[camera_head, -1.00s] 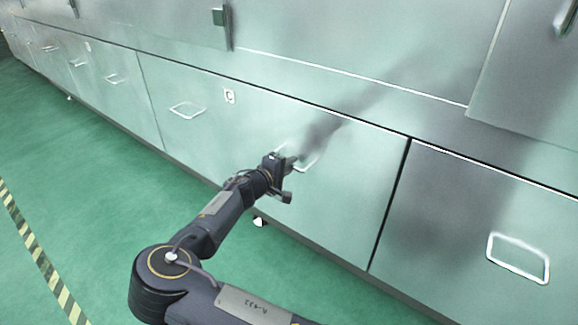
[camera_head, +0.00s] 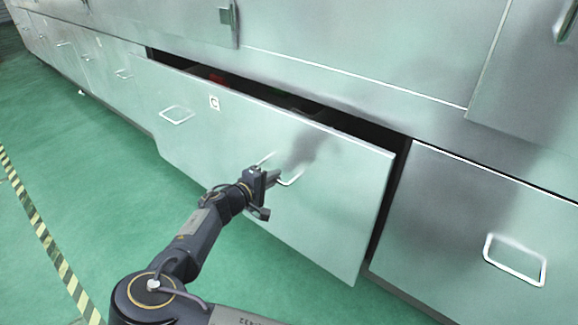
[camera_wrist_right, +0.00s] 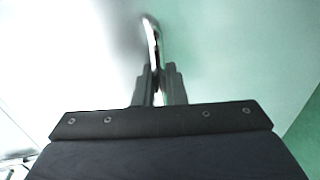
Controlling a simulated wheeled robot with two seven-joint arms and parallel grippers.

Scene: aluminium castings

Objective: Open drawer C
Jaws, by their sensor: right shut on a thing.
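Drawer C (camera_head: 335,215) is a wide pale metal drawer front with a small white label (camera_head: 214,102) bearing a dark letter. It stands partly out from the cabinet, with a dark gap along its top and right side. It has two wire handles. My right gripper (camera_head: 270,177) is shut on the right-hand handle (camera_head: 292,180). In the right wrist view the handle (camera_wrist_right: 152,40) runs between the two closed fingers (camera_wrist_right: 157,84). The left-hand handle (camera_head: 177,115) is free. My left gripper is not in view.
A closed drawer with a wire handle (camera_head: 515,260) is at the right. More handled drawers run off at the far left. Something red (camera_head: 217,78) shows inside the open gap. Green floor (camera_head: 95,150) is clear in front, with a striped line (camera_head: 45,240).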

